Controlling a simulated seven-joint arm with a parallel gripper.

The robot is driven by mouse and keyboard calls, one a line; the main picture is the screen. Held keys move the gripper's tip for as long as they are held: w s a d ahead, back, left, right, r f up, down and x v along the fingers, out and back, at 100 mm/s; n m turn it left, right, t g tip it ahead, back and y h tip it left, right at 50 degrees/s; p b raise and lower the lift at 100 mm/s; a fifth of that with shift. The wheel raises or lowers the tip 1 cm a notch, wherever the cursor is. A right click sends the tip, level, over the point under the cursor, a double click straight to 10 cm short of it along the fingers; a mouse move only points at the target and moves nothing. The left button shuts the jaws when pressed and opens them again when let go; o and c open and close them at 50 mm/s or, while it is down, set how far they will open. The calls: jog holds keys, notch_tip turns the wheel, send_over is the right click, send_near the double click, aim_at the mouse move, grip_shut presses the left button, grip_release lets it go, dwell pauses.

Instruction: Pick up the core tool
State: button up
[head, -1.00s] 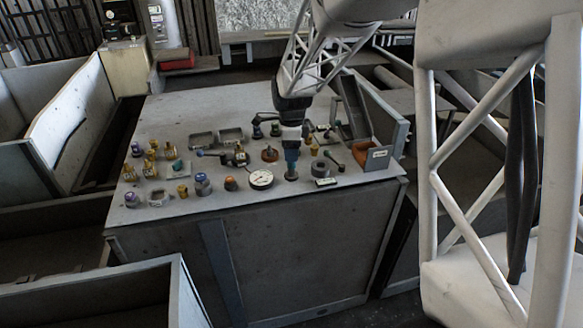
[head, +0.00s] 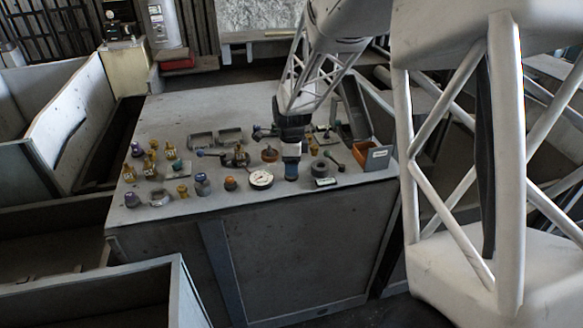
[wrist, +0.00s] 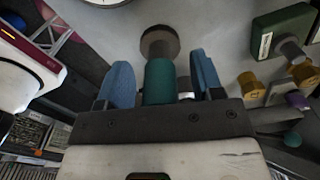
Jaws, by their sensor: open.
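My gripper (head: 291,174) points down at the front right part of the grey table, with its blue fingers low over the top. In the wrist view my gripper (wrist: 160,85) is open. A teal cylinder, which I take to be the core tool (wrist: 159,80), shows between the two blue fingers, with a gap on each side. A dark brown round disc (wrist: 160,41) shows just beyond its end; whether they are joined I cannot tell. In the head view the fingers hide the teal cylinder.
A white dial gauge (head: 261,179) lies just left of my gripper. Several small fittings crowd the left. The table's front strip is clear.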

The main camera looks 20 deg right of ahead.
dwell(0.3)
jog(key=c, duration=1)
jog(key=shift+r, duration=0.2)
jog(key=shift+r, duration=0.55)
notch_tip(320, 180, up, 2)
jog(key=shift+r, duration=0.1)
jog(key=s, duration=0.5)
jog(key=s+r, duration=0.1)
jog(key=s, duration=1)
jog(key=shift+a+r, duration=0.15)
jog(key=shift+w, duration=0.15)
